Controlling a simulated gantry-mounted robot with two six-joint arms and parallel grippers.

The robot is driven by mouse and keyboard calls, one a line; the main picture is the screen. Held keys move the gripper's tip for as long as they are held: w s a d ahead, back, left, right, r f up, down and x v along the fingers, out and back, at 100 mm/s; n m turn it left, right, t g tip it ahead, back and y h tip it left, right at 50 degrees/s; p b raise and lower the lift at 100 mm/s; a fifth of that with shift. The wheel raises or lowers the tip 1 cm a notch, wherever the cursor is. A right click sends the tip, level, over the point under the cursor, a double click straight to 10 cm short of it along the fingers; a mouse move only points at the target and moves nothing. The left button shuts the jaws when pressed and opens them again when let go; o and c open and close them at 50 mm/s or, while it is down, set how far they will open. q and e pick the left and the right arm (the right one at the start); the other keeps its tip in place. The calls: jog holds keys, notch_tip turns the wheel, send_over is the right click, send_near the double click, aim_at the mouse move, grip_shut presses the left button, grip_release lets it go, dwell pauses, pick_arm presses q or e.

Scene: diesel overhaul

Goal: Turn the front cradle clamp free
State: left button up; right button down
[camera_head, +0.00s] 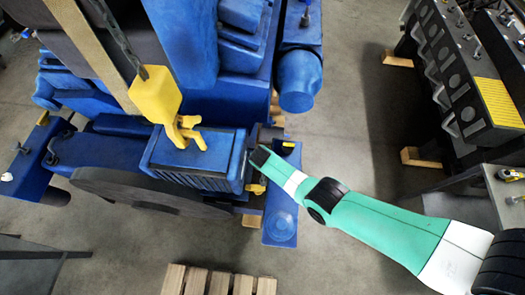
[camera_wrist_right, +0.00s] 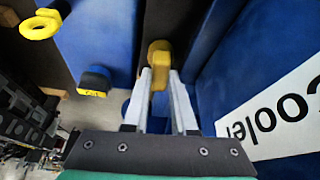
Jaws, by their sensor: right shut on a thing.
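The yellow clamp handle (camera_wrist_right: 159,50) stands between my right gripper's fingers (camera_wrist_right: 160,90) in the right wrist view, against a dark upright part. My right gripper is shut on it. In the head view my right gripper (camera_head: 257,162) reaches in from the right, at the right side of the blue box-shaped cooler (camera_head: 195,152). A small yellow part (camera_head: 256,189) shows just below it; whether this is the same handle, I cannot tell. The gripper body hides most of the clamp there. My left gripper is not in view.
A yellow hoist hook (camera_head: 156,97) hangs on a chain over the cooler. A dark engine block (camera_head: 460,75) stands right. A pallet (camera_head: 218,281) lies below.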

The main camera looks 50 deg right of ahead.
jog(key=shift+m+g, duration=0.3)
jog(key=shift+m, duration=0.3)
jog(key=c, duration=0.7)
grip_release()
